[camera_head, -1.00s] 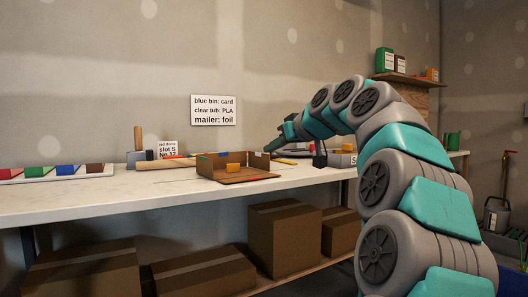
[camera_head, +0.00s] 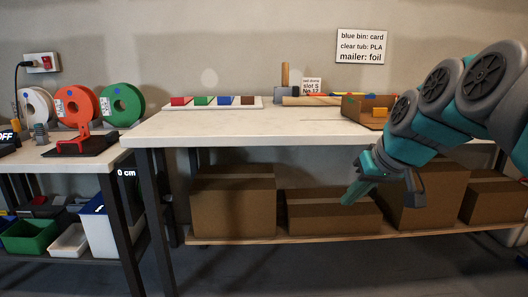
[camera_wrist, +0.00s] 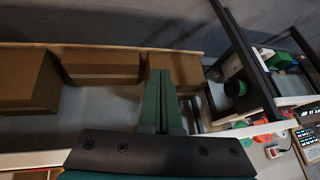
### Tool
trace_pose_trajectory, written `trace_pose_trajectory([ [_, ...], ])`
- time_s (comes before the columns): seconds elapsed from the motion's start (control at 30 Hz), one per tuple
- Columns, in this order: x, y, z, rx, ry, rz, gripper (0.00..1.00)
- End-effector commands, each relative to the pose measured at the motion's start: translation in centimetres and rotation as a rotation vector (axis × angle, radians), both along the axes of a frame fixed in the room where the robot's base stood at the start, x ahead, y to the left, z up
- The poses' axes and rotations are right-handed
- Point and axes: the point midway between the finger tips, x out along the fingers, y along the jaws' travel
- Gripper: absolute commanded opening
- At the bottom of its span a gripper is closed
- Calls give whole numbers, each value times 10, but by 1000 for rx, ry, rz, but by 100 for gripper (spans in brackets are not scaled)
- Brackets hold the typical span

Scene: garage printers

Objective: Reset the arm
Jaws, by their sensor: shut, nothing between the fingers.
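My gripper (camera_head: 352,192) hangs at the right of the head view, below the level of the white tabletop and in front of the cardboard boxes on the lower shelf. Its green fingers are together with nothing between them. In the wrist view the shut fingers (camera_wrist: 161,105) point toward the lower shelf and a cardboard box (camera_wrist: 177,68). My arm is bent, coming in from the right edge of the head view.
The white workbench (camera_head: 240,128) holds a row of coloured blocks and a brown tray (camera_head: 352,107). Cardboard boxes (camera_head: 235,207) fill the shelf below. A left table carries filament spools (camera_head: 122,105), with bins (camera_head: 28,236) underneath. The floor in front is clear.

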Motion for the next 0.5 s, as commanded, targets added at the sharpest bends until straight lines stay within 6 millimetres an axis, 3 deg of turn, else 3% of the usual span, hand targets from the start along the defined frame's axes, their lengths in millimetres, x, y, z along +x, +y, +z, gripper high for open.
trace_pose_trajectory([
  [0.1, -51, 26, -40, -28, 147, 4, 0],
  [0.2, -97, 39, -75, -60, 266, -4, 0],
  [0.5, -238, 39, -158, -183, 577, -72, 0],
])
